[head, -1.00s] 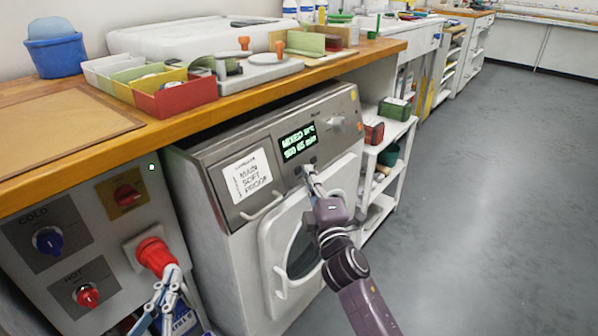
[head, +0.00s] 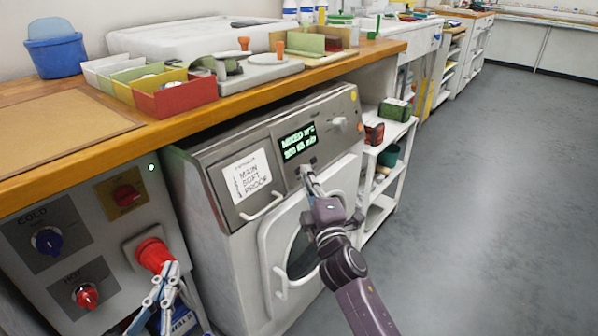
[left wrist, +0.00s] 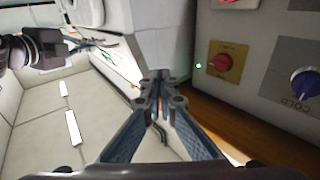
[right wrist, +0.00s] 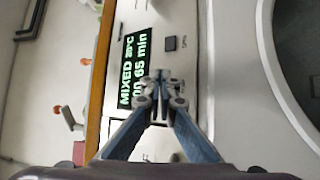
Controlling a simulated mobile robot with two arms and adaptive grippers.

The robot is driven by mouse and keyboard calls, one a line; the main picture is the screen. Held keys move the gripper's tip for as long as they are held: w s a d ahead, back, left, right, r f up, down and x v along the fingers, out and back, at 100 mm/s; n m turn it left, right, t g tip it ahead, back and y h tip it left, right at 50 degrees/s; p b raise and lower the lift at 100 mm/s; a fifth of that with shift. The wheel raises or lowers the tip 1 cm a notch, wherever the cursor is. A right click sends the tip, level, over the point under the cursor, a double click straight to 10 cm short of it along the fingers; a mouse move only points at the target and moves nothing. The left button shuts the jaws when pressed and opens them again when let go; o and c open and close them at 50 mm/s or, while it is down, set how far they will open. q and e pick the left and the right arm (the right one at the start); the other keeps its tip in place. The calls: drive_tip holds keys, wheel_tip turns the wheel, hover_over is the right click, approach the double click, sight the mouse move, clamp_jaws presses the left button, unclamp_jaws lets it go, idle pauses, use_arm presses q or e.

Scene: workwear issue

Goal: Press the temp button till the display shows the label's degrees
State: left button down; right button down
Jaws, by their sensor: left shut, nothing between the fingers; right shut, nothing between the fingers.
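The washing machine (head: 215,172) stands under the wooden counter. Its lit display (head: 298,142) reads MIXED with a small degree figure I cannot read surely, and 65 min below; it also shows in the right wrist view (right wrist: 132,70). A white label (head: 247,176) on the panel reads MAIN SOFT PROOF; no degrees are legible. My right gripper (head: 306,171) is shut and empty, its tips at the panel just below the display; contact cannot be told. A dark square button (right wrist: 170,43) shows beside the tips; the tips may hide another. My left gripper (head: 172,268) is shut and empty, low beside the red valve.
A supply panel with a red valve (head: 153,254), a blue knob (head: 47,240) and a red knob (head: 87,296) stands at left. Trays (head: 178,97) sit on the counter above. A white shelf (head: 385,160) stands right of the machine. The floor (head: 480,220) at right is clear.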

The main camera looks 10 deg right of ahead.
use_arm(q)
drive_tip(key=shift+d+r+t, duration=0.1)
drive_tip(key=shift+r+t, duration=0.3)
drive_tip(key=shift+r, duration=0.45)
use_arm(e)
drive_tip(key=shift+w+a+f, duration=0.1)
drive_tip(key=shift+w+a, duration=0.05)
drive_tip(key=shift+w, duration=0.05)
idle(0.6)
use_arm(q)
drive_tip(key=shift+f, duration=0.15)
use_arm(e)
drive_tip(key=shift+s+d, duration=0.2)
use_arm(q)
wheel_tip(320, 180, down, 6)
drive_tip(key=a+g+y, duration=0.1)
drive_tip(key=g, duration=0.2)
drive_tip(key=shift+s+p, duration=0.25)
drive_tip(key=shift+p, duration=0.2)
use_arm(e)
drive_tip(key=shift+s+d+r, duration=0.25)
drive_tip(key=shift+s, duration=0.1)
